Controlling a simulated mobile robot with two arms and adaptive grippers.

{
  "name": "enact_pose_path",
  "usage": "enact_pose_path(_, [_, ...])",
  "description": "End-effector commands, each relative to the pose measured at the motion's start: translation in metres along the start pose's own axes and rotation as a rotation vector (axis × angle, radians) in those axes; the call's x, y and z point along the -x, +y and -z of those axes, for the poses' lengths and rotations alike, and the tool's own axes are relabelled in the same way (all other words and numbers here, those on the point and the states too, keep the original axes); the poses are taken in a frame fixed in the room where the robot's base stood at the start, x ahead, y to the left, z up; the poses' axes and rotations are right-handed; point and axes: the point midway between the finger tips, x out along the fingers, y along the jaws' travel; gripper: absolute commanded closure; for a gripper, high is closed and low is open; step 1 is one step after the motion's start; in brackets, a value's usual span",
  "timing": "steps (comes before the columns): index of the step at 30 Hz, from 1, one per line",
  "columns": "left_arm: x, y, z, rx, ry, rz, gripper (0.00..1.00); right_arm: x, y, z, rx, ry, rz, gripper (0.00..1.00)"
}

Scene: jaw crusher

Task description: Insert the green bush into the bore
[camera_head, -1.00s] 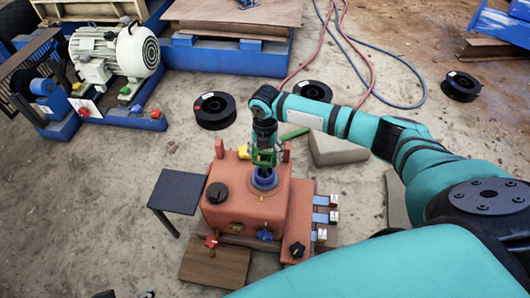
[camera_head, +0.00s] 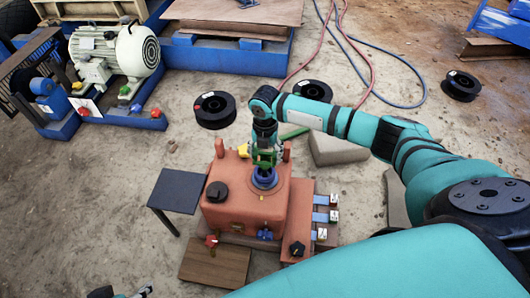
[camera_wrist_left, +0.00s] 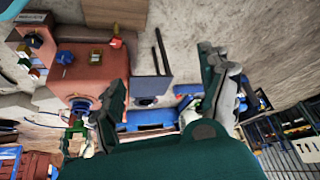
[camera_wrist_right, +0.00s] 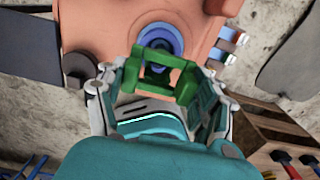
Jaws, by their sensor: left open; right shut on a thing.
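The green bush (camera_head: 265,158) is in my right gripper (camera_head: 265,150), just above the blue-ringed bore (camera_head: 265,179) on top of the orange housing (camera_head: 240,212). In the right wrist view the green bush (camera_wrist_right: 160,75) shows between the fingers of my right gripper (camera_wrist_right: 160,95), shut on it. The blue ring of the bore (camera_wrist_right: 160,38) lies just beyond it; whether they touch I cannot tell. My left gripper (camera_wrist_left: 165,95) is open and empty in its wrist view, away from the housing, which stands at left there. Only its tip shows at the head view's bottom edge.
A dark square plate (camera_head: 178,190) on a post stands left of the housing, and a brown board (camera_head: 215,263) lies in front. Blue-tabbed blocks (camera_head: 325,217) sit on the right. A grey block (camera_head: 338,148) and black spools (camera_head: 213,109) lie behind. Ground at left is open.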

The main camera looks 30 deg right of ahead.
Motion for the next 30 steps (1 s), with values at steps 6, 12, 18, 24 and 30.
enact_pose_path(6, [-0.001, 0.002, 0.004, -0.002, 0.024, -0.004, 0.22, -0.002, 0.0, 0.0, 0.0, 0.0, -0.001, 0.75])
enact_pose_path(12, [-0.003, 0.004, 0.009, -0.004, 0.047, -0.008, 0.22, -0.005, 0.0, 0.0, 0.0, 0.0, -0.001, 0.75])
enact_pose_path(18, [-0.004, 0.004, 0.013, -0.004, 0.068, -0.008, 0.22, -0.007, 0.0, 0.0, 0.0, 0.0, -0.001, 0.75])
enact_pose_path(24, [-0.004, 0.005, 0.016, -0.002, 0.086, -0.01, 0.22, -0.009, 0.0, 0.0, 0.0, 0.0, 0.0, 0.75])
enact_pose_path(30, [-0.005, 0.006, 0.021, 0.001, 0.109, -0.012, 0.22, -0.011, 0.0, 0.0, 0.0, 0.0, 0.0, 0.75])
